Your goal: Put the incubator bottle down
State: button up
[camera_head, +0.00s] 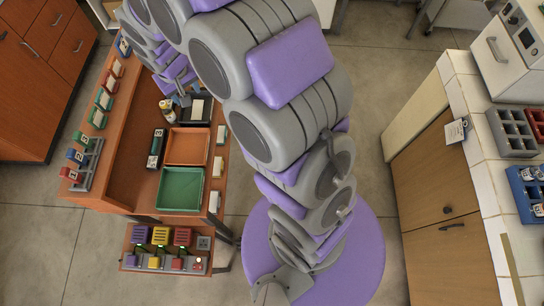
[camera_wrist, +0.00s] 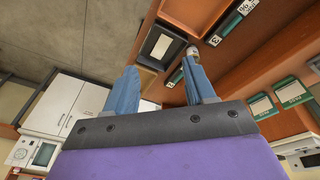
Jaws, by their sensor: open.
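The incubator bottle (camera_head: 167,106), small and white with yellow, stands on the orange-brown table, left of a black tray (camera_head: 207,121) with a white card. In the wrist view, a small pale bottle (camera_wrist: 191,50) shows just beyond the tip of my right-hand finger, which partly hides its lower part. My gripper (camera_wrist: 162,75) is open, its two blue fingers spread with nothing between them. In the head view, my gripper (camera_head: 181,98) is partly hidden by my arm, close beside the bottle. Whether a finger touches the bottle I cannot tell.
An orange tray (camera_head: 187,146) and a green tray (camera_head: 181,188) lie nearer on the table, with a dark labelled block (camera_head: 156,149) beside them. Racks of coloured items line the left edge. A white-tiled counter (camera_head: 478,130) stands at the right.

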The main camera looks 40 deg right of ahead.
jog(key=s+d+r+g, duration=0.1)
jog(key=s+r, duration=0.2)
jog(key=s, duration=0.8)
jog(key=s+d+r+g, duration=0.1)
jog(key=s+d+r, duration=0.1)
jog(key=s, duration=0.9)
jog(key=s+d+r+g, duration=0.1)
jog(key=s+r, duration=0.4)
jog(key=s, duration=0.6)
jog(key=shift+s+d+m+g+y, duration=0.15)
jog(key=shift+d+m+g+y, duration=0.2)
jog(key=shift+d, duration=0.3)
jog(key=shift+o, duration=0.6)
jog(key=shift+s+r, duration=0.1)
jog(key=shift+s, duration=0.25)
jog(key=shift+o, duration=1)
jog(key=shift+s, duration=0.1)
jog(key=shift+a, duration=0.1)
